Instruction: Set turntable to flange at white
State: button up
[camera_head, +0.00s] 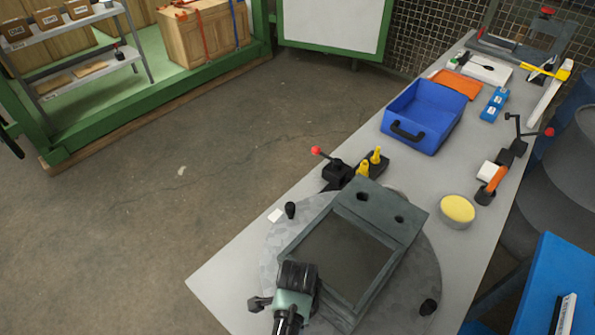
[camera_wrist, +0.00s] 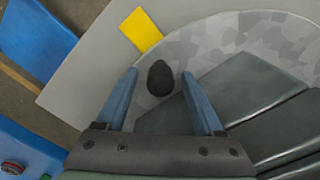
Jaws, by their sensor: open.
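The turntable (camera_head: 412,260) is a round grey disc on the bench, carrying a dark rectangular fixture (camera_head: 380,210) with an open recess and a raised block with two holes. A white square marker (camera_head: 275,215) lies beside its rim at the left, close to a black knob (camera_head: 290,210). Another black knob (camera_head: 428,306) stands at the lower right rim. In the wrist view, my gripper (camera_wrist: 158,72) is open, its blue fingers on either side of a black knob (camera_wrist: 160,78) with gaps between. A yellow square marker (camera_wrist: 141,30) lies beyond that knob. My arm hides part of the disc.
A red-tipped lever (camera_head: 330,165) and yellow pegs (camera_head: 368,163) stand just behind the turntable. A yellow-topped round tub (camera_head: 457,210) is at its right. A blue bin (camera_head: 423,115) sits farther back. The bench's left front corner (camera_head: 215,280) is bare.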

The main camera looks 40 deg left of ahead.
grip_shut()
dwell(0.3)
dwell(1.1)
